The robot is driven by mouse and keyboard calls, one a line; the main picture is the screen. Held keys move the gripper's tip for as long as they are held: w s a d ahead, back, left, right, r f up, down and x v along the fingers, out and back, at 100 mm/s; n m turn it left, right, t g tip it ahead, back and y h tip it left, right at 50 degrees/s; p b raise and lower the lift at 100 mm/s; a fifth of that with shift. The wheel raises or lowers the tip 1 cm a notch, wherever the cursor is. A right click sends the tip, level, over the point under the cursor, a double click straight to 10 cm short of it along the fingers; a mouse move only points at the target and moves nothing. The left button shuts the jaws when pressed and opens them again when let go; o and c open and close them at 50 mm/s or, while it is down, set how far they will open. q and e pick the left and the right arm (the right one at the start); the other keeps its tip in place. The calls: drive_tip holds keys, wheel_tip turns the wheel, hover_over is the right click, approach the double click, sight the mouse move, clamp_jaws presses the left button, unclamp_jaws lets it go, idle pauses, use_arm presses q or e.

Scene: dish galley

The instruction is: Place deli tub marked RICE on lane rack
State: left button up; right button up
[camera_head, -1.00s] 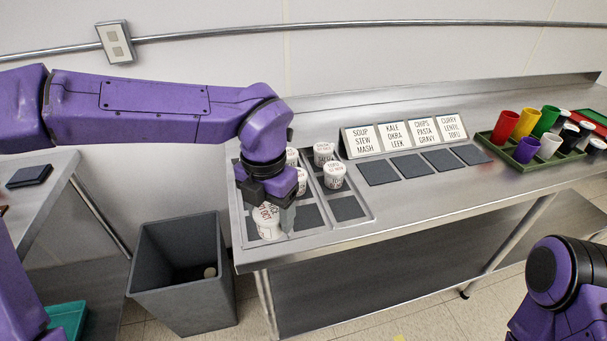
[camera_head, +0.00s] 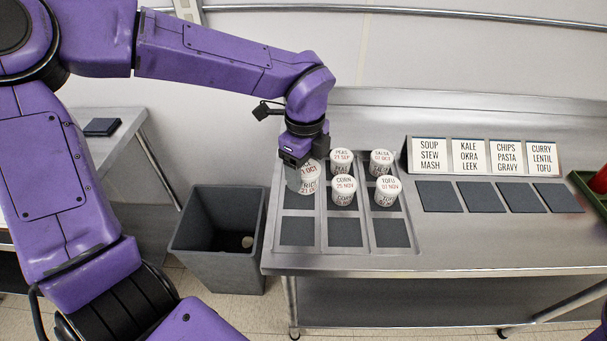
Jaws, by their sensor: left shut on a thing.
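My left gripper (camera_head: 301,176) points down and is shut on this tub. The tub is at the left lane of the lane rack (camera_head: 345,249), toward its back end. I cannot tell if its base touches the rack. The gripper hides the back of that lane. The left lane's front pad is bare. My right gripper is out of view.
In the other lanes stand tubs marked PEAS (camera_head: 341,164), CORN (camera_head: 343,191) and TOFU (camera_head: 386,193), plus another at the back right (camera_head: 382,164). A grey bin (camera_head: 216,262) stands left of the counter. Label cards (camera_head: 483,156) stand right of the rack.

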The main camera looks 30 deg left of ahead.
use_arm(q)
drive_tip(key=a+f, duration=0.1)
drive_tip(key=w+a+f+p, duration=0.1)
drive_tip(key=f, duration=0.1)
drive_tip(key=w+a+f, duration=0.1)
drive_tip(key=f, duration=0.1)
drive_tip(key=shift+w+a, duration=0.1)
wheel_tip(320, 180, down, 3)
drive_tip(key=shift+r, duration=0.1)
drive_tip(key=shift+w+f, duration=0.1)
drive_tip(key=shift+f, duration=0.35)
drive_tip(key=o, duration=1.1)
drive_tip(key=shift+r, duration=0.1)
drive_tip(key=shift+r+p, duration=0.3)
drive_tip(key=shift+r, duration=0.4)
wheel_tip(320, 180, up, 11)
drive_tip(key=b, duration=0.1)
drive_tip(key=shift+b, duration=0.3)
